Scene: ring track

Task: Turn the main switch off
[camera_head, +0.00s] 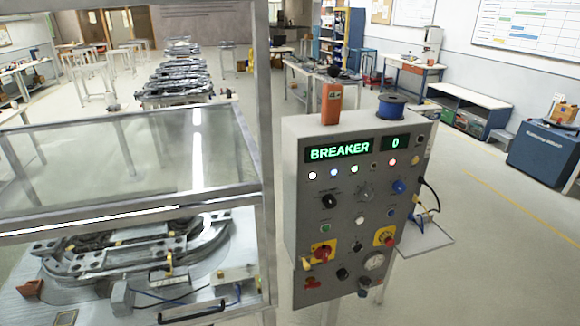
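A grey control panel box (345,215) stands right of the centre on a post. Its green displays read "BREAKER" (339,152) and "0" (395,143). A red rotary switch (322,253) on a yellow plate sits at the lower left of the panel and looks like the main switch; its exact angle is too small to tell. A second red knob or button (388,240) on yellow sits at the lower right. Neither of my grippers is in view, and nothing touches the panel.
An orange device (331,103) and a blue spool (392,105) stand on top of the panel. A framed glass guard (130,160) over a ring track (140,250) is on the left. A small white shelf (425,237) juts out at the panel's right.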

